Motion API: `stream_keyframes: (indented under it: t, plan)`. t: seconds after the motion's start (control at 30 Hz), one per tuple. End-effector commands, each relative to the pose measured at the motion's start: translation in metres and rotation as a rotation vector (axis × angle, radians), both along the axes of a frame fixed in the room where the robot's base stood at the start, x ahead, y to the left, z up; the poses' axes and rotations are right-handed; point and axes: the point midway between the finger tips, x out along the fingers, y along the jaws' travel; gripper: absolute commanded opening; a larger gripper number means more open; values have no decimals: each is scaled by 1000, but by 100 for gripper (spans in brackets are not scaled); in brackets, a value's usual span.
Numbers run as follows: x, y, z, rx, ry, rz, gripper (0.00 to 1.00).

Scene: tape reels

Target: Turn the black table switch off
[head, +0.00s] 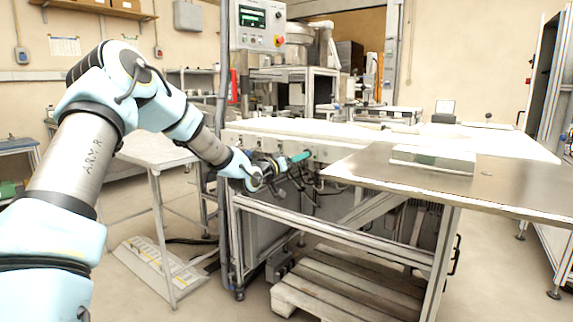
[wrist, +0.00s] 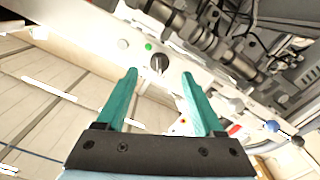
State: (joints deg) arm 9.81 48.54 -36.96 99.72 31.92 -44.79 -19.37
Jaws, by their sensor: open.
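The black table switch (wrist: 158,63) is a small dark round knob on a pale panel in the wrist view. It lies ahead of my gripper (wrist: 159,76), in the gap between the two teal fingertips. The fingers are apart with nothing between them, and the switch looks to be beyond the tips; I cannot tell the exact distance. In the head view my gripper (head: 303,156) is at the front edge of the white machine table (head: 335,137). I cannot make out the switch there.
A green button (wrist: 148,47) and a pale round knob (wrist: 122,44) sit beside the switch. A steel table (head: 500,192) with a flat clear-topped box (head: 433,158) stands to the right. A wooden pallet (head: 345,285) lies below. A control box (head: 257,25) hangs above.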

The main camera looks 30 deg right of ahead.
Motion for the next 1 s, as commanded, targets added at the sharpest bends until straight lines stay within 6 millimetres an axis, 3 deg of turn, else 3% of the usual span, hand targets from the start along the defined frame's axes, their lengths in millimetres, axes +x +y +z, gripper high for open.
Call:
stream_keyframes:
  t: [0.1,0.33,1.0]
  plan:
    - [-12,23,-1,2,0,1,69]
    - [-27,49,0,0,0,1,69]
    - [-30,60,-5,30,5,10,69]
